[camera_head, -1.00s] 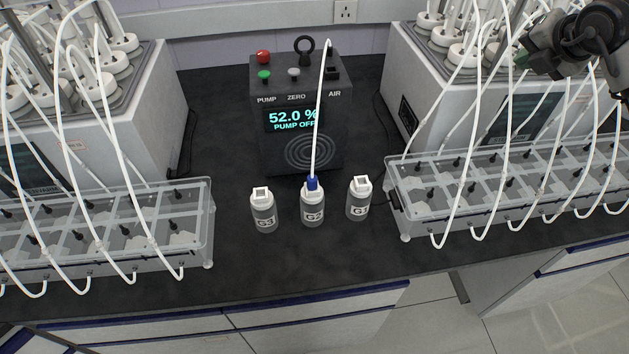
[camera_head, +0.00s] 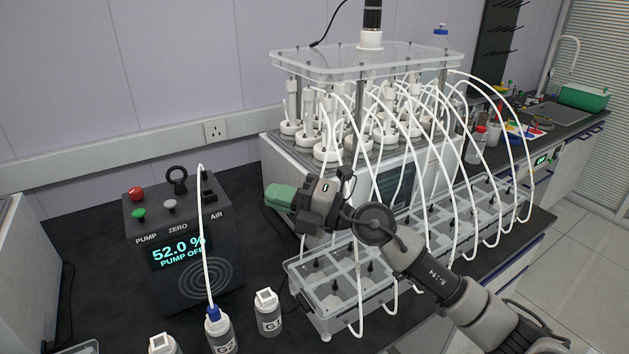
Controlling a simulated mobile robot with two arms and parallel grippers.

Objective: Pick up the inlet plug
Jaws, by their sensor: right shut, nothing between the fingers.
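A blue plug (camera_head: 213,314) sits in the mouth of the middle bottle (camera_head: 221,335), at the end of a white tube (camera_head: 204,250) from the black pump box (camera_head: 160,217). I take it for the inlet plug. The box display reads "52.0 %" and "PUMP OFF". My right gripper (camera_head: 276,196), with green fingertips, points left beside the right-hand reactor, above and to the right of the plug. It is shut and empty, apart from the tube and bottles. My left gripper is not in view.
A capped bottle (camera_head: 268,313) stands right of the middle one; another (camera_head: 162,345) is cut off at the lower edge. The clear compartment tray (camera_head: 357,327) and several looping white tubes lie under and around my right arm. Dark bench top is bare behind the right bottle.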

